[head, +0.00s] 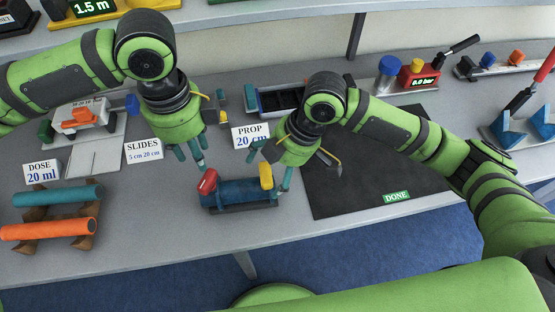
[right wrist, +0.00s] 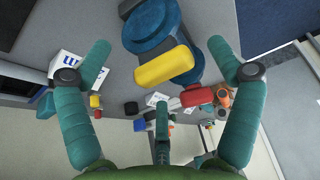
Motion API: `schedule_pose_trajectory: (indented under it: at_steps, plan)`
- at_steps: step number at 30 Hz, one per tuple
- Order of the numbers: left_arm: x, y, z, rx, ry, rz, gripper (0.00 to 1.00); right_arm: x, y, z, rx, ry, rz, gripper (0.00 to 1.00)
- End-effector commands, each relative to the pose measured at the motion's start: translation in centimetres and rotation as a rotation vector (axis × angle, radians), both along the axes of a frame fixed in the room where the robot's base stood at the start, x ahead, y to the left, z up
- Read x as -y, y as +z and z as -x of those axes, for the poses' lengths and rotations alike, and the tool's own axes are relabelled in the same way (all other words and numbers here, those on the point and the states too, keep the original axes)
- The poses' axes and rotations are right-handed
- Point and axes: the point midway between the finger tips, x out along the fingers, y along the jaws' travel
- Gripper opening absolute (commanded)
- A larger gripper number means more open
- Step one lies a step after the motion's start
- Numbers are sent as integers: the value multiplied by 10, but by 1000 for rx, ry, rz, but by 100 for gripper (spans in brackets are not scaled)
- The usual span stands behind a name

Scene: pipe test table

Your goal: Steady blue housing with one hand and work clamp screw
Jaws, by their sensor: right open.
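The blue housing (head: 236,194) lies on the table near its front edge. A red part (head: 208,181) stands up at its left end and a yellow part (head: 266,174) at its right end. Which one is the clamp screw I cannot tell. My left gripper (head: 191,160) points down just above and behind the red end; its fingers look apart, holding nothing. My right gripper (head: 271,172) is open at the yellow end. In the right wrist view, the yellow part (right wrist: 163,67) lies ahead between the spread fingers, apart from them, with the red part (right wrist: 196,95) beyond.
A dark mat (head: 375,175) with a DONE label (head: 396,196) lies right of the housing. Teal and orange pipes (head: 48,230) rest on brown supports at left.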

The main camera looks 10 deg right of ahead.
Motion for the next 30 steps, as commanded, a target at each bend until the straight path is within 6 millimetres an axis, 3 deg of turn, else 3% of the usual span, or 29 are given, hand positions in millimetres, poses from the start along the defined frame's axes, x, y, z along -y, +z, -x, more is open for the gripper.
schedule_pose_trajectory:
  at_steps: [9, 20, 24, 26, 29, 30]
  plan:
    - [0, 0, 0, 0, 0, 0, 39, -16, -38, -1, -1, -2, -2, 91]
    - [0, 0, 0, 0, 0, 0, 39, -18, -43, -1, 1, -2, -2, 91]
    - [0, 0, 0, 0, 0, 0, 39, -17, -43, -1, 1, -2, -2, 35]
    - [0, 0, 0, 0, 0, 0, 39, -17, -43, -1, 1, -2, -2, 13]
    - [0, 0, 0, 0, 0, 0, 39, -17, -43, 0, -1, -2, -1, 12]
    - [0, 0, 0, 0, 0, 0, 51, -17, -43, 0, -1, -2, -1, 12]
